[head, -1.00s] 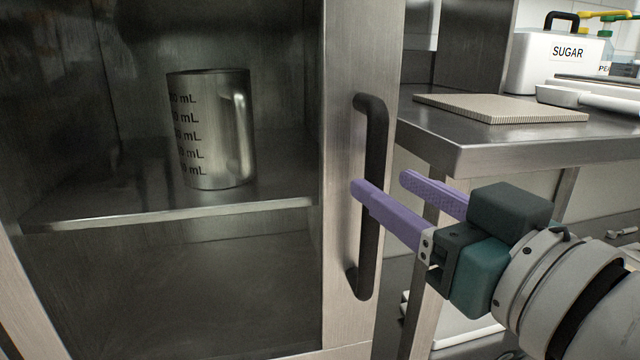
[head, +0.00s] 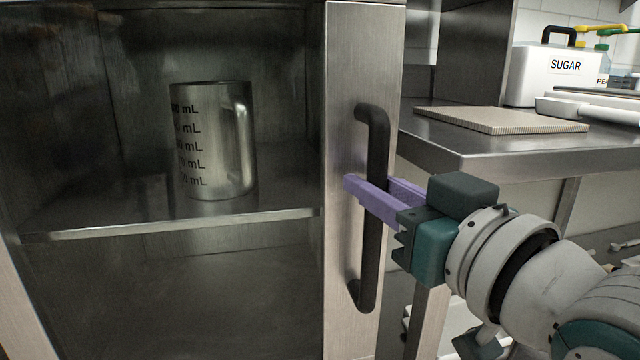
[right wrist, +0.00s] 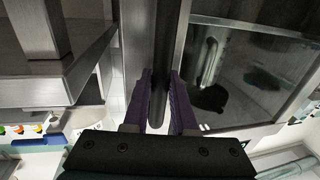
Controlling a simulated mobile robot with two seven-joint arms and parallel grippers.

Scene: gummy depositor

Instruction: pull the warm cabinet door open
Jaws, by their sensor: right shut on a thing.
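The warm cabinet door (head: 345,230) has a steel frame around a dark see-through panel, and it looks closed in the head view. Its black vertical bar handle (head: 371,255) is on the right side of the frame. My right gripper (head: 372,187) is shut on the handle around its middle, one purple finger on each side. In the right wrist view the handle (right wrist: 163,60) runs between the two fingers (right wrist: 160,88). A steel measuring jug (head: 212,140) with mL marks stands on the shelf behind the panel. My left gripper is not in view.
A steel table (head: 490,156) stands right of the cabinet, close above my right arm. On it are a ribbed beige board (head: 500,120), a white SUGAR container (head: 545,75) and a white scoop-like tool (head: 585,108).

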